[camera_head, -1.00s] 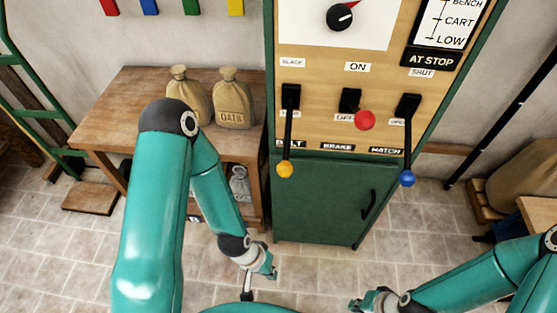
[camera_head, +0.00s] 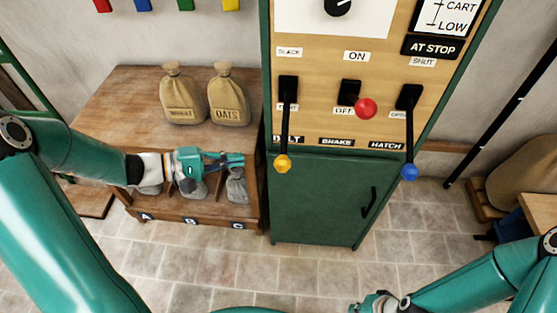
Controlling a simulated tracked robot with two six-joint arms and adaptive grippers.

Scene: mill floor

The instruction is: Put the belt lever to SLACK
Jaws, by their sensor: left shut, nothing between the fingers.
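The belt lever (camera_head: 286,125) is on the left of the wooden control panel (camera_head: 325,125).
The brake lever with a red knob (camera_head: 365,108) and the hatch lever with a blue knob (camera_head: 409,172) are to the right. Two sacks (camera_head: 205,97) stand on the bench (camera_head: 130,95). A green cabinet door (camera_head: 320,200) is below the panel. The floor in front is clear.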

